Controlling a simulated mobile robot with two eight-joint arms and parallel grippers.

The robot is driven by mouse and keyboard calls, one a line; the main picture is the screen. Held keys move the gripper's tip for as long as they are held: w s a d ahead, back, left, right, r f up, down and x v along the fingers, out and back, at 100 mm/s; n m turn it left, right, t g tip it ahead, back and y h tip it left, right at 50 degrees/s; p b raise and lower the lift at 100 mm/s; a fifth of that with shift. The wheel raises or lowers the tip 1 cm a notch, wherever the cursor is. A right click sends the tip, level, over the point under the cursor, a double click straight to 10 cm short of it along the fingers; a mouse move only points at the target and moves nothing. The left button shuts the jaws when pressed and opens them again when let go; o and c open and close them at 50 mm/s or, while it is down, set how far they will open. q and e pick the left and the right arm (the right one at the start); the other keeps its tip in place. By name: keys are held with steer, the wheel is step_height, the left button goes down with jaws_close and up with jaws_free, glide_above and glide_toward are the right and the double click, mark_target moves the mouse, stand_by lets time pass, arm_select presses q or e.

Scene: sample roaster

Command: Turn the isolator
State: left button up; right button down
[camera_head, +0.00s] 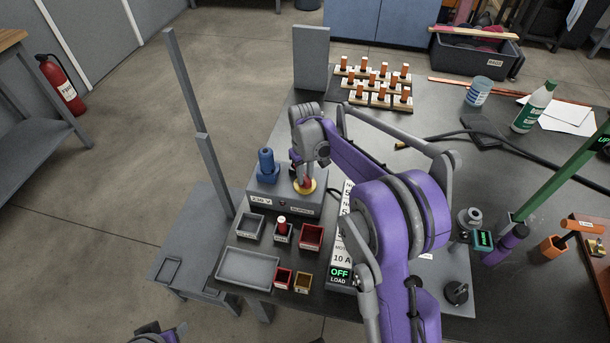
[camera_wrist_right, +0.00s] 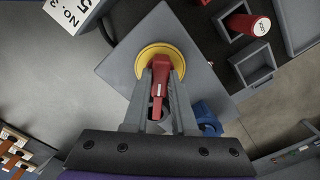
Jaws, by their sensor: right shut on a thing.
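The isolator is a grey box (camera_head: 262,189) with a yellow round plate (camera_head: 306,187) and a red handle on top. In the right wrist view the red handle (camera_wrist_right: 160,74) stands over the yellow plate (camera_wrist_right: 157,56). My right gripper (camera_head: 303,172) comes down on it from above, and its fingers (camera_wrist_right: 160,85) are shut on the red handle from both sides. In the head view the gripper hides most of the handle. Part of my left arm (camera_head: 158,333) shows at the bottom left edge, but its fingers are not visible.
A blue fitting (camera_head: 267,164) stands beside the handle on the box. Small bins, including a dark red one (camera_head: 310,237), and a grey tray (camera_head: 247,267) lie in front. A display (camera_head: 340,272) reads OFF. A rack of orange-topped pegs (camera_head: 378,98) stands behind.

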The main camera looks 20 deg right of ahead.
mark_target(305, 177)
steer(key=n, duration=0.4)
steer(key=shift+n, duration=0.3)
steer(key=n, duration=0.4)
steer(key=shift+n, duration=0.3)
steer(key=c, duration=0.7)
jaws_free()
step_height(305, 177, up, 11)
steer(key=shift+f+p, duration=0.1)
steer(key=shift+p, duration=0.3)
